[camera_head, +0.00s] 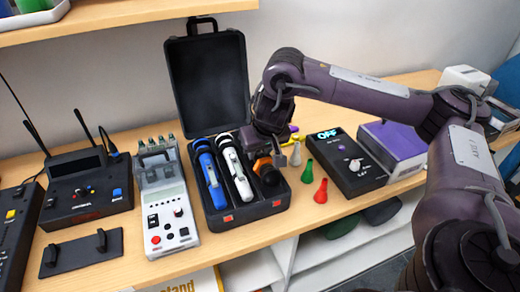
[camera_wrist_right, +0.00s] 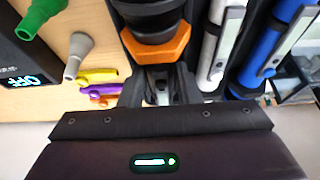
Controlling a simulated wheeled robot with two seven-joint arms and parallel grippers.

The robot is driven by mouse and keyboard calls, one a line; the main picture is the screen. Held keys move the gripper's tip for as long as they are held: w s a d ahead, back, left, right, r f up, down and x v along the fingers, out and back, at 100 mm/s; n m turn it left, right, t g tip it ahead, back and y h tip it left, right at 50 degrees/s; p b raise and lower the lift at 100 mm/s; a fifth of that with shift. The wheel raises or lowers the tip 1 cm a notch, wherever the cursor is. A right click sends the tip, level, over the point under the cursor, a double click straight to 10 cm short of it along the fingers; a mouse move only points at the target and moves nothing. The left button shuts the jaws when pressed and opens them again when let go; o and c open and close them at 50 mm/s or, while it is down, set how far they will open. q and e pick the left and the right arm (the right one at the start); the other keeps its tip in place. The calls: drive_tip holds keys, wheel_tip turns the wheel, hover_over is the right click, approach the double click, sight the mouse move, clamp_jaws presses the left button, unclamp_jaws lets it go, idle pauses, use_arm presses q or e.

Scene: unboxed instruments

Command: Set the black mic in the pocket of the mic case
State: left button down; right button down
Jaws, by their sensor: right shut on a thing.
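The open black mic case (camera_head: 252,213) stands on the wooden shelf with its lid raised. A blue mic (camera_head: 211,180) lies in its left pocket and a white mic (camera_head: 239,176) in the middle one. The black mic (camera_head: 270,177), with an orange collar, is over or in the right pocket; I cannot tell if it rests on the bottom. My right gripper (camera_wrist_right: 158,88) is shut on the black mic close to the orange collar (camera_wrist_right: 156,47). The gripper hides the rear part of the mic. My left gripper is not in view.
Green, grey and red cones (camera_head: 320,191) stand just right of the case, with yellow and purple pieces behind. A black box with a lit OFF display (camera_head: 341,162) is further right. A white-grey device (camera_head: 166,200) stands close on the left.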

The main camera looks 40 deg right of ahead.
drive_tip(key=shift+f, duration=0.55)
drive_tip(key=c, duration=1)
unclamp_jaws()
drive_tip(key=p+v, duration=0.5)
drive_tip(key=v, duration=0.3)
drive_tip(key=shift+f, duration=0.1)
drive_tip(key=shift+f, duration=0.1)
